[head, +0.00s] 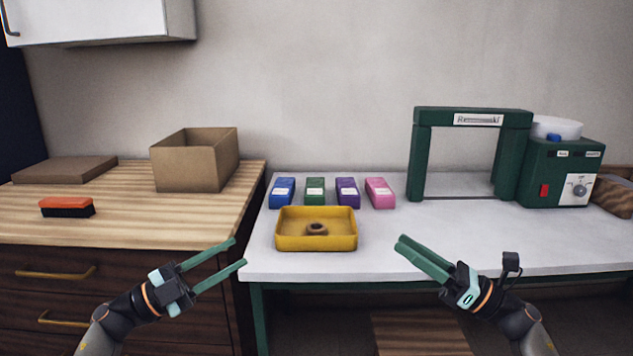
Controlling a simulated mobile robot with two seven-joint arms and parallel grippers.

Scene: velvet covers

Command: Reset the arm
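My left gripper (240,251) is open and empty, with a clear gap between its green fingers. It is in front of the white table's left front corner. My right gripper (399,243) is near the table's front edge, right of the yellow tray. Its two fingers overlap in this view, so the gap between them cannot be judged. No object shows in it. Both arms come in from the bottom of the head view and point inward, apart from each other.
The yellow tray (287,243) holds a brown ring (317,229) on the white table (385,262). Several coloured boxes (347,191) stand behind it. A green frame (420,165) and green machine (562,170) stand right. A cardboard box (185,168) and brush (67,207) are on the wooden counter (125,222).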

